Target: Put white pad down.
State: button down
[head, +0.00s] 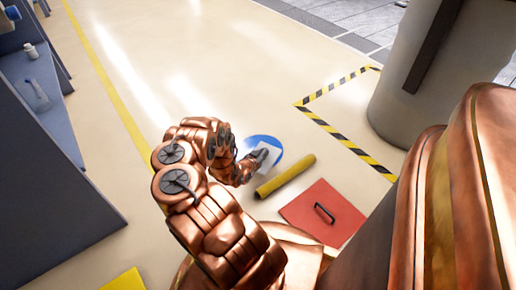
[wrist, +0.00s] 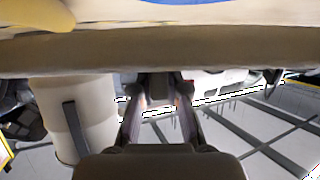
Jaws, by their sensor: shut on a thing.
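The white pad (head: 270,157) is at the end of my arm in the head view, over a blue round patch (head: 262,138) on the floor. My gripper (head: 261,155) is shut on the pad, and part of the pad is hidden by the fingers. I cannot tell whether the pad touches the floor. In the wrist view my gripper's fingers (wrist: 160,97) reach up to a wide pale-brown band, which I cannot identify for certain.
A yellow roll (head: 285,176) lies just in front of the patch. A red square piece with a black handle (head: 318,207) lies nearer. A grey cylinder (head: 405,95) stands right beside black-yellow floor tape (head: 345,138). A dark bench (head: 40,130) is at left.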

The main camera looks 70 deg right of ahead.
aim_at(259, 145)
jog(key=shift+w+d+f+b, duration=0.7)
jog(key=shift+w+d+b, duration=0.3)
jog(key=shift+d, duration=0.4)
jog(key=shift+w+d+f+b, duration=0.75)
jog(key=shift+d+b, duration=0.35)
jog(key=shift+d, duration=0.3)
jog(key=shift+w+d+f+b, duration=0.7)
jog(key=shift+w+d+b, duration=0.3)
jog(key=shift+d, duration=0.4)
jog(key=shift+s+f, duration=0.1)
jog(key=shift+f+b, duration=0.3)
jog(key=shift+f, duration=0.25)
jog(key=c, duration=1.2)
grip_release()
jog(key=shift+r, duration=0.1)
